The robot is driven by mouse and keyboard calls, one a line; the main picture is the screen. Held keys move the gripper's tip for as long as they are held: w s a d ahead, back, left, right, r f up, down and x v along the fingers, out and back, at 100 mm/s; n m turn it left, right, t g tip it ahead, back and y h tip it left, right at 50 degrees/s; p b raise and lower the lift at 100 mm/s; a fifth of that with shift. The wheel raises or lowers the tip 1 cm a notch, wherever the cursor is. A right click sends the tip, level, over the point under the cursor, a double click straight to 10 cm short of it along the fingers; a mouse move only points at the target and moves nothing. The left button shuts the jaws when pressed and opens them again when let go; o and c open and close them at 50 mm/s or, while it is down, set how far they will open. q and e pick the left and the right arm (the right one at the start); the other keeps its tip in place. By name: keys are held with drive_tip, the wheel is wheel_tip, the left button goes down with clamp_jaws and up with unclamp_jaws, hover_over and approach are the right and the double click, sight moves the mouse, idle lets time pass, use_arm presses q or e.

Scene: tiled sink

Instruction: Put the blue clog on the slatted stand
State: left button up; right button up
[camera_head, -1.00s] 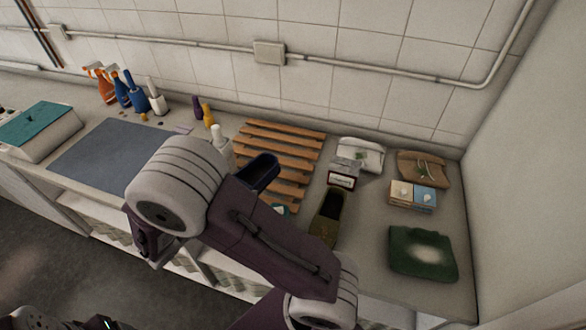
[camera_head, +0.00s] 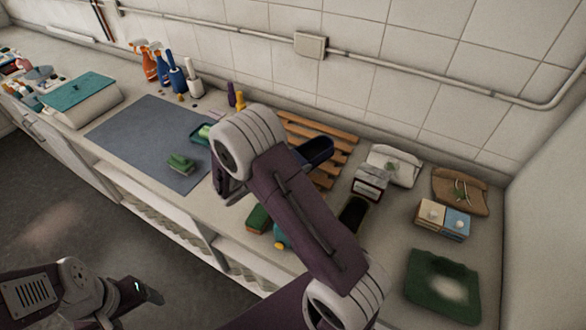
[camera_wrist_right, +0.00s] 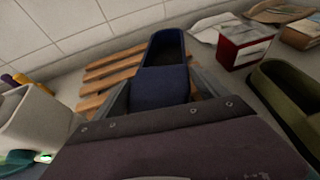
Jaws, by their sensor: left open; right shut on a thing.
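The blue clog (camera_head: 317,150) is over the right part of the wooden slatted stand (camera_head: 342,135) in the head view. My right gripper is shut on it; in the right wrist view the clog (camera_wrist_right: 165,88) sits between the fingers, with the stand's slats (camera_wrist_right: 100,84) behind and to the left. I cannot tell whether the clog touches the slats. In the head view my right arm hides the right gripper and the stand's near left part. My left gripper (camera_head: 148,291) is open and empty at the lower left, over the floor, away from the counter.
An olive clog (camera_head: 352,214) lies just right of my right arm.

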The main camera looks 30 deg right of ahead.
drive_tip(key=shift+w+d+f, duration=0.15)
drive_tip(key=shift+w+f, duration=0.05)
drive_tip(key=shift+w, duration=0.05)
wheel_tip(320, 180, down, 4)
drive_tip(key=shift+d, duration=0.1)
drive_tip(key=shift+s+f, duration=0.1)
drive_tip(key=shift+f, duration=0.1)
drive_tip(key=o, duration=1.4)
drive_tip(key=shift+o, duration=0.2)
drive_tip(key=shift+r, duration=0.1)
